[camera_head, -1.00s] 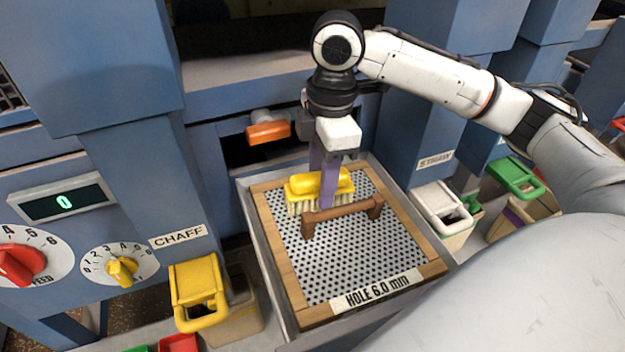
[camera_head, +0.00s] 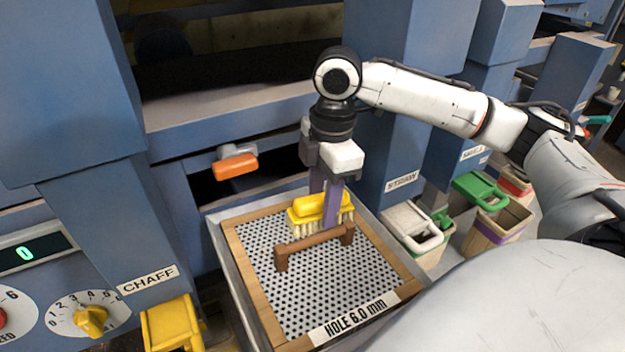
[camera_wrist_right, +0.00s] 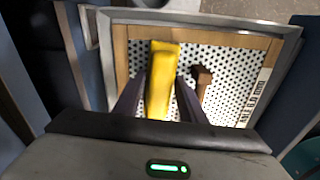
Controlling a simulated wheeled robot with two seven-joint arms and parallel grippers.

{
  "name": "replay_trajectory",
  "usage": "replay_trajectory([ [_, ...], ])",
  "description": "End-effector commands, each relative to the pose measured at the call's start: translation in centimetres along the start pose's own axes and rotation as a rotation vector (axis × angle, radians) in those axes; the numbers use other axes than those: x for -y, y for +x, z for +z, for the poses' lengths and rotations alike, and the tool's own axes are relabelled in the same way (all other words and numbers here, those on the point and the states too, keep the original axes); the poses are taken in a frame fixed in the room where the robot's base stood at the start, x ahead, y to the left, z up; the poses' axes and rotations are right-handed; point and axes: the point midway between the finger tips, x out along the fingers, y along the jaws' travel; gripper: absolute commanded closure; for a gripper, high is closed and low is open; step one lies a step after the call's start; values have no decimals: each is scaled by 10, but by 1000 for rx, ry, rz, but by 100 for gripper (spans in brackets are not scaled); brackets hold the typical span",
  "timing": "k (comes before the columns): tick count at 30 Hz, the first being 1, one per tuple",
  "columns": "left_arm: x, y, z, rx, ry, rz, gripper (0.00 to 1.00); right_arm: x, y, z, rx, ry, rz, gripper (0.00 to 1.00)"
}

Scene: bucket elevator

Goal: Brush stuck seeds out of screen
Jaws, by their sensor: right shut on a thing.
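The screen (camera_head: 325,285) is a white perforated sheet in a wooden frame, labelled "HOLE 6.0 mm", lying in a grey metal tray (camera_head: 222,247). A brown handle (camera_head: 312,246) stands across its middle. My right gripper (camera_head: 327,208) points down over the far part of the screen and is shut on a yellow brush (camera_head: 308,206) with pale bristles. The bristles are at or just above the mesh; I cannot tell if they touch. In the right wrist view the yellow brush (camera_wrist_right: 161,80) lies between the purple fingers. No stuck seeds can be made out. My left gripper is not in view.
An orange handle (camera_head: 235,168) sticks out of the blue machine behind the tray. A yellow bin (camera_head: 172,325) stands at the lower left, below the CHAFF label. White-topped (camera_head: 412,226) and green-topped (camera_head: 481,192) bins stand to the right.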

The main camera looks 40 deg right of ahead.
Motion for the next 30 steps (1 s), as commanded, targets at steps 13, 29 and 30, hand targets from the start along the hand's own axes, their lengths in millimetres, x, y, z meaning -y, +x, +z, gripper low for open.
replay_trajectory([
  [13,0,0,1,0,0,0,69,0,4,30,12,6,-10,81],
  [29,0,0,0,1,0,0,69,-2,-1,23,11,7,-4,81],
  [30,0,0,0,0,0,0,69,-2,-1,19,11,6,-4,81],
])
